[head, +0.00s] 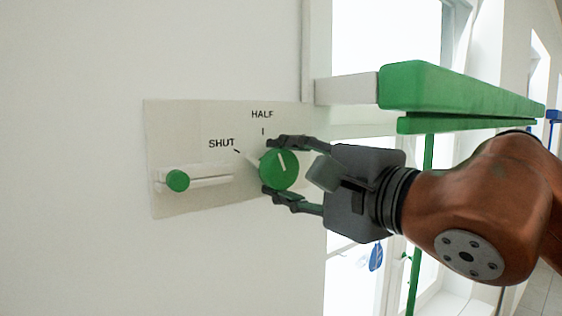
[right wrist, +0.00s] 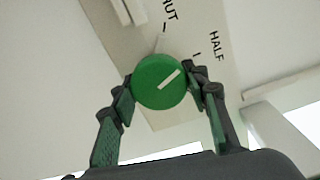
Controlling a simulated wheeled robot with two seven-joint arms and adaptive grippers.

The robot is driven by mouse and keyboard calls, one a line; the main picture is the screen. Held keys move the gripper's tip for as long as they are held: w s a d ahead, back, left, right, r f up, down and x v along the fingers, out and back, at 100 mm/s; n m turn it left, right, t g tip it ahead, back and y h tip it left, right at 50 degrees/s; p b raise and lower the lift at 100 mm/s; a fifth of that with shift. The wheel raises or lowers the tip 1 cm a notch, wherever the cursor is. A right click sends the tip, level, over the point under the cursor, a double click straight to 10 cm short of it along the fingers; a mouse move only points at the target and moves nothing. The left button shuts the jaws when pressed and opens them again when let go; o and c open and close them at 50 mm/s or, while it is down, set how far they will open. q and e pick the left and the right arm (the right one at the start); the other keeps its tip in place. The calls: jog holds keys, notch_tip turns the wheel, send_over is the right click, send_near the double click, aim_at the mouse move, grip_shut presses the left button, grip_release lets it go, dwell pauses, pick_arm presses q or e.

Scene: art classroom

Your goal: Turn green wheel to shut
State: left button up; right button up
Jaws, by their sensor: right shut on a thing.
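The green wheel (head: 279,170) is a round knob with a white line on its face, mounted on a pale wall panel (head: 200,118). The panel carries the labels SHUT and HALF, each with a short tick. The white line points roughly at the HALF tick. My right gripper (head: 276,171) has its fingers above and below the wheel and is shut on it. In the right wrist view the wheel (right wrist: 158,82) sits between the two fingertips of my right gripper (right wrist: 160,84). My left gripper is not in view.
A small green slider knob (head: 177,181) sits on a white track at the panel's left. A green-ended bar (head: 450,90) sticks out above my right forearm. Bright windows (head: 385,35) lie to the right. The wall left of the panel is bare.

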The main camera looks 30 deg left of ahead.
jog(key=n+p, duration=0.2)
jog(key=n, duration=0.2)
jog(key=shift+r, duration=0.15)
jog(key=shift+n+p, duration=0.6)
jog(key=shift+n, duration=1.1)
jog(key=o, duration=1.2)
jog(key=shift+c, duration=0.2)
jog(key=shift+s+d, duration=0.1)
jog(key=v, duration=1.1)
jog(key=shift+s+d, duration=0.15)
jog(key=shift+d, duration=0.2)
jog(key=shift+a, duration=0.1)
